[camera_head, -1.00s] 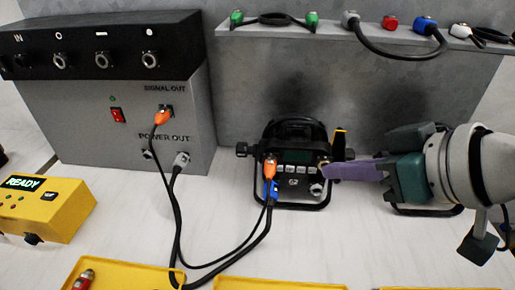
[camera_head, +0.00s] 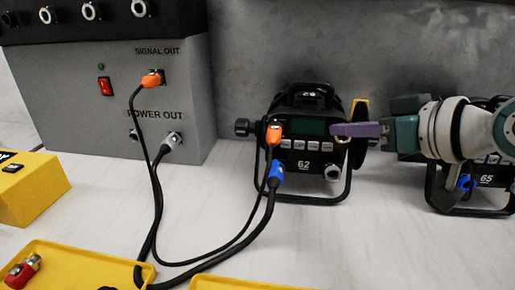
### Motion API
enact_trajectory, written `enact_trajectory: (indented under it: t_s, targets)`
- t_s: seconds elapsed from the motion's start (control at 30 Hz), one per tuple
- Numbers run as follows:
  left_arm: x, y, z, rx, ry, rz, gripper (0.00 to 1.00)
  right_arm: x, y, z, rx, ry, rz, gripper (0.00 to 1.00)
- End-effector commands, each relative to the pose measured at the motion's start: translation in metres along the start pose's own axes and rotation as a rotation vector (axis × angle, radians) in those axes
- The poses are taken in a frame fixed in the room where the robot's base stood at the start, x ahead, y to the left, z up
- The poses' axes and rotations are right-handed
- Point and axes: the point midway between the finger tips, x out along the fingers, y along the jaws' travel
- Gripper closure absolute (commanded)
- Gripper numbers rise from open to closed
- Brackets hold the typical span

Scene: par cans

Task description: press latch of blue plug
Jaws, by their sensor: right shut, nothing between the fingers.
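The blue plug (camera_head: 276,172) sits at the lower left of the front of the black par can (camera_head: 309,181) marked 62, with a thick black cable running down from it. Its latch is too small to make out. An orange plug (camera_head: 273,135) is just above it on the same front. My right gripper (camera_head: 338,130) comes in from the right with its purple fingers shut and empty. Its tips are by the upper right of the can's front, to the right of the blue plug and higher, apart from it. My left gripper is out of view.
A grey power box (camera_head: 90,95) stands at left, with an orange plug (camera_head: 152,81) and a grey plug (camera_head: 172,141) in it. A second can (camera_head: 490,205) marked 65 stands at right, partly behind my arm. Yellow trays (camera_head: 85,262) lie in front.

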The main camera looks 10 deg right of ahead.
Motion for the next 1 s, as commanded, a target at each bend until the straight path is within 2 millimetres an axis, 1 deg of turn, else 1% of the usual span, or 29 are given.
enact_trajectory:
  t_s: [0.17,0.27,0.37,0.7,0.83,1.0]
  targets:
    - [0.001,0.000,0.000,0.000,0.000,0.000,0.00,0.001,-0.001,0.001,0.000,0.000,-0.001,1.00]
    - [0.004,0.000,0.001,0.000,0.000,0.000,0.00,0.005,-0.003,0.004,0.001,0.000,-0.001,1.00]
    - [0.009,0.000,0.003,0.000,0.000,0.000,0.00,0.012,-0.009,0.010,0.002,0.001,-0.002,1.00]
    - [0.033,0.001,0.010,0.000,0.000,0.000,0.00,0.045,-0.033,0.035,0.002,0.001,-0.002,1.00]
    - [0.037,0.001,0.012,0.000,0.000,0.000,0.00,0.054,-0.039,0.041,0.002,-0.001,-0.001,1.00]
    - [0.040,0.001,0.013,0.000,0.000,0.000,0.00,0.060,-0.044,0.045,0.000,-0.001,-0.001,1.00]
